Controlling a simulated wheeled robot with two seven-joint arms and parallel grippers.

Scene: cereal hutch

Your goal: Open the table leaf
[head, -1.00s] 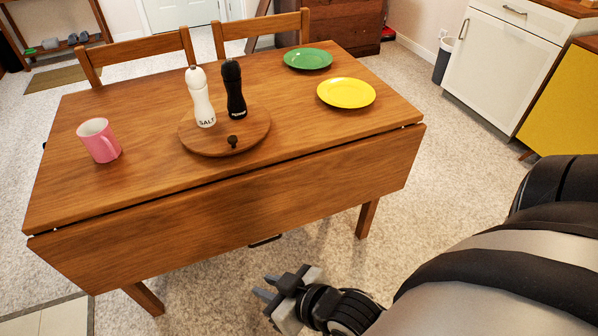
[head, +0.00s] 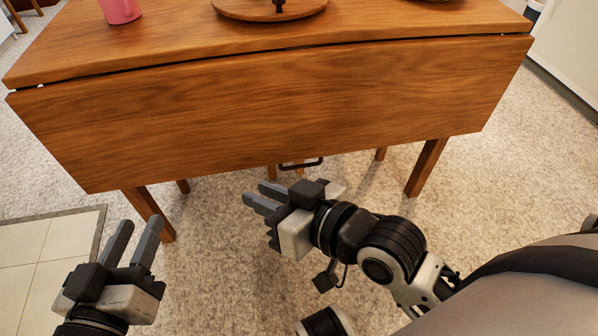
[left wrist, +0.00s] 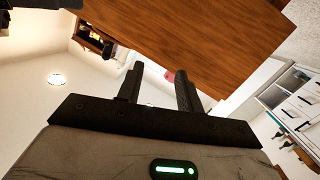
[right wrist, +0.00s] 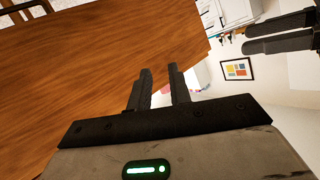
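The table leaf (head: 270,110) hangs down from the front edge of the wooden table (head: 170,38), with a dark gap along the hinge line. A dark handle (head: 302,163) shows at the leaf's lower edge. My left gripper (head: 134,240) is open and empty, low in front of the leaf's left part. My right gripper (head: 263,196) is open and empty, below and just left of the handle, apart from it. The wood also fills the upper part of the left wrist view (left wrist: 215,35) and the right wrist view (right wrist: 100,60).
A pink mug (head: 120,10) and a round wooden board (head: 235,10) with a dark knob stand on the tabletop. Table legs (head: 426,168) stand below the leaf. A white cabinet (head: 570,50) is at the right. The carpet in front is clear.

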